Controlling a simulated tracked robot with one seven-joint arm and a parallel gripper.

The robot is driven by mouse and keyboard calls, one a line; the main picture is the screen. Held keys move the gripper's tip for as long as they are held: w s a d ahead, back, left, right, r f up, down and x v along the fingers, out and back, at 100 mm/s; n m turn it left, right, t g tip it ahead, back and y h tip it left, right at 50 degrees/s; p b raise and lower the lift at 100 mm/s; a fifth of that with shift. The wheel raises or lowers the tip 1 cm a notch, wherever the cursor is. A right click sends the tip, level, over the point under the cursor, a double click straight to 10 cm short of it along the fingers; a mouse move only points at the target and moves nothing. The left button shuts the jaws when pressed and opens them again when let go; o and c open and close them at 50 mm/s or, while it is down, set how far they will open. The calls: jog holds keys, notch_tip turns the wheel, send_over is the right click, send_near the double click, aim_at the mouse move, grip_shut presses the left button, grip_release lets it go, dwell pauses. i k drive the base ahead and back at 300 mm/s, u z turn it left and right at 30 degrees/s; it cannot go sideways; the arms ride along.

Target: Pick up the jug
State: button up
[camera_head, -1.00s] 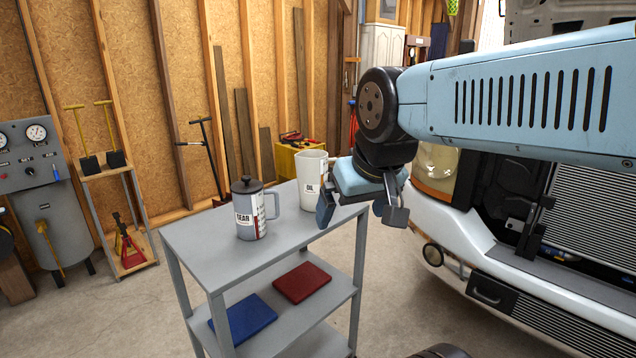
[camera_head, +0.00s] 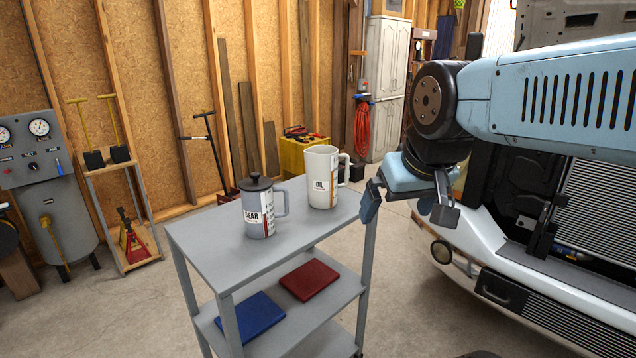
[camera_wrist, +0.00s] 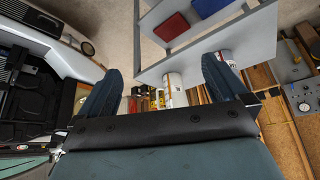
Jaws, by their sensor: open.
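Two jugs stand upright on the cart's grey top (camera_head: 205,245). The white jug marked OIL (camera_head: 322,185) is at the far right of the top, its handle to the right. The grey jug marked GEAR (camera_head: 259,212) has a dark lid and stands nearer, to its left. My gripper (camera_head: 408,204) is open and empty, to the right of the white jug and apart from it. In the wrist view, the white jug (camera_wrist: 176,90) shows between the spread fingers of my gripper (camera_wrist: 160,75), beyond them. The grey jug (camera_wrist: 229,62) is partly behind the right finger.
The cart's lower shelf holds a blue pad (camera_head: 250,318) and a red pad (camera_head: 309,280). A truck front (camera_head: 470,235) stands close on the right. A yellow box (camera_head: 300,155) is behind the cart. A compressor (camera_head: 55,215) and a small stand (camera_head: 125,215) are at left.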

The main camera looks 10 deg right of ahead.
aim_at(321, 161)
jog(key=z, duration=2.4)
jog(key=i, duration=0.1)
jog(key=u, duration=3.85)
jog(key=k, duration=0.85)
jog(key=z, duration=1.5)
jog(key=i, duration=1)
jog(key=z, duration=0.05)
